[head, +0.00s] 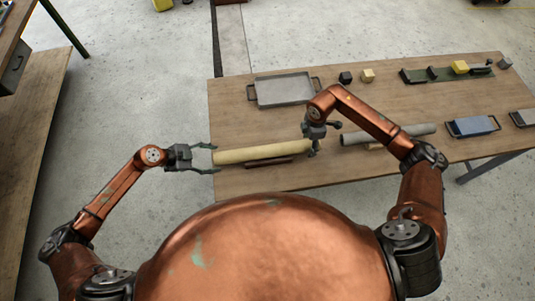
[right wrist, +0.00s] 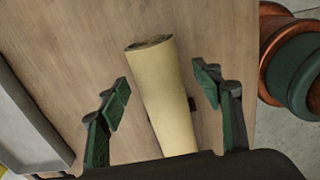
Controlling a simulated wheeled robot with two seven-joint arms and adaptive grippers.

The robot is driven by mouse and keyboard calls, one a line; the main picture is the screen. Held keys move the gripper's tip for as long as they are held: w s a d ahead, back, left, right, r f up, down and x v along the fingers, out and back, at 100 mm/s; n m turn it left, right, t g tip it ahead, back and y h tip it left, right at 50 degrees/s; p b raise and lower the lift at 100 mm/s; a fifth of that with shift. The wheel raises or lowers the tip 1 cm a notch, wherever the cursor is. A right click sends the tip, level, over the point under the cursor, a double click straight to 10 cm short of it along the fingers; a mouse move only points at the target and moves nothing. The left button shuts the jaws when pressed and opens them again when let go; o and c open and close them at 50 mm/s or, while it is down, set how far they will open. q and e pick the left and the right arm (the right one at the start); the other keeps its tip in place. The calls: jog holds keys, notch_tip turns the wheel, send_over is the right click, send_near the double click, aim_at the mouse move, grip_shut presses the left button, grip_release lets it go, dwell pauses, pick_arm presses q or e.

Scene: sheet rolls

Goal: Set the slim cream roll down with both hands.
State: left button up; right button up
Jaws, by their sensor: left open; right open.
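The slim cream roll (head: 262,153) lies along the near left part of the wooden table (head: 232,185), beside or on a thin dark brown strip (head: 268,163). In the right wrist view the cream roll (right wrist: 162,95) runs between the open fingers, with a gap on both sides. My left gripper (head: 208,158) is open around the roll's left end, its fingers apart from it. My right gripper (head: 314,146) is near the roll's right end; it also shows open in the right wrist view (right wrist: 165,92). It hides part of that end in the head view.
A grey tray (head: 284,90) stands behind the roll. A grey roll (head: 385,135) lies to the right. The table's left edge is near my left gripper.

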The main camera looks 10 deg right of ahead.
jog(key=shift+r, duration=0.15)
pick_arm(q)
jog(key=v, duration=0.9)
pick_arm(e)
notch_tip(320, 180, up, 12)
pick_arm(q)
jog(key=shift+d, duration=0.1)
